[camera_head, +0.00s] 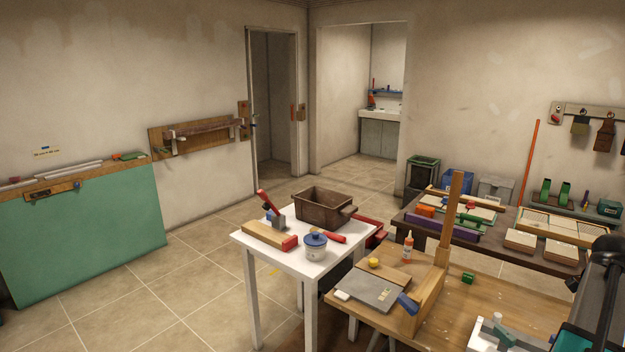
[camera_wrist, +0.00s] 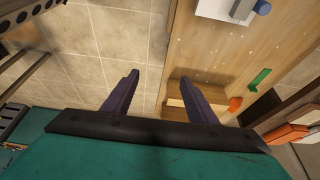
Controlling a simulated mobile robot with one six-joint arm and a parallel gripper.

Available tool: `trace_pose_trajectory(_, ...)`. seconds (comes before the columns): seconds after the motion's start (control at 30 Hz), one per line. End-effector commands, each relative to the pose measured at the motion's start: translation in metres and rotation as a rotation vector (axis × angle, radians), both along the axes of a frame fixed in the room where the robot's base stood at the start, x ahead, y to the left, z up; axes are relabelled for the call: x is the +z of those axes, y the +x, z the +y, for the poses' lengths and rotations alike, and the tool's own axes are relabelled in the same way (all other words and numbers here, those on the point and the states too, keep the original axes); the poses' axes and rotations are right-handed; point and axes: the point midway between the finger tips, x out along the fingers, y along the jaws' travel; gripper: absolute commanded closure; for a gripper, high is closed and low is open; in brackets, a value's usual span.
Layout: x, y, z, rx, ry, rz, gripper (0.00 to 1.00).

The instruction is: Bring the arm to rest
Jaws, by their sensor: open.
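My gripper (camera_wrist: 160,82) shows in the wrist view with its two dark purple fingers spread apart and nothing between them. Beyond the fingers are the tiled floor (camera_wrist: 125,50) on the left and the edge of a wooden workbench (camera_wrist: 213,65) on the right. In the head view, a dark part of my arm (camera_head: 600,295) stands at the right edge, and the gripper itself cannot be made out there.
The workbench (camera_head: 480,290) holds an upright wooden post (camera_head: 449,215), a grey plate (camera_head: 367,288) and a glue bottle (camera_head: 408,247). A white table (camera_head: 290,258) carries a brown bin (camera_head: 324,205) and a lidded jar (camera_head: 315,247). A green board (camera_head: 85,235) leans left; floor (camera_head: 195,285) between is clear.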

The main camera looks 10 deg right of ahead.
Motion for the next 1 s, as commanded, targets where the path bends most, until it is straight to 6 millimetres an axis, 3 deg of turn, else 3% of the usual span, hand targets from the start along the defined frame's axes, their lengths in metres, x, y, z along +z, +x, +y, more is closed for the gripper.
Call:
trace_pose_trajectory(0.27,-0.012,0.028,0.013,0.045,0.009,0.005,0.47)
trace_pose_trajectory(0.57,-0.052,0.069,0.04,0.118,0.049,0.032,0.47)
trace_pose_trajectory(0.77,-0.108,0.111,0.081,0.206,0.103,0.076,0.47)
trace_pose_trajectory(1.0,-0.19,0.154,0.153,0.33,0.186,0.141,0.47)
